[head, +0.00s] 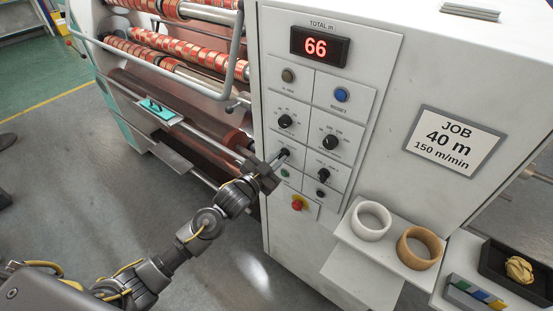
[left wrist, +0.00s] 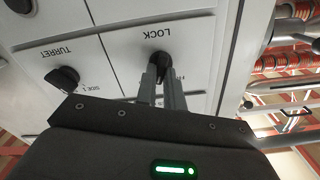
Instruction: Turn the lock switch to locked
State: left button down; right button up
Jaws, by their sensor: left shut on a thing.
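The lock switch (left wrist: 160,60) is a black knob under the upside-down LOCK label in the left wrist view. It also shows on the grey control panel in the head view (head: 284,153). My left gripper (left wrist: 161,80) is shut on the lock switch, its two grey fingers on either side of the knob. In the head view my left gripper (head: 277,161) reaches the panel from the lower left. The fingers partly hide the knob, and its pointer direction cannot be told. My right gripper is not in view.
The turret knob (left wrist: 67,78) is close beside the lock switch. A red emergency button (head: 297,203) sits below on the panel. A display (head: 319,47) reads 66. A shelf (head: 352,240) holds a white roll (head: 370,221) and a tan roll (head: 419,248). Rollers (head: 170,60) are at upper left.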

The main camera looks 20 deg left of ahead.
pick_arm(q)
jog(key=shift+m, duration=0.8)
jog(key=c, duration=1.5)
grip_release()
jog(key=b+v, duration=0.3)
jog(key=v, duration=0.7)
jog(key=shift+s, duration=0.35)
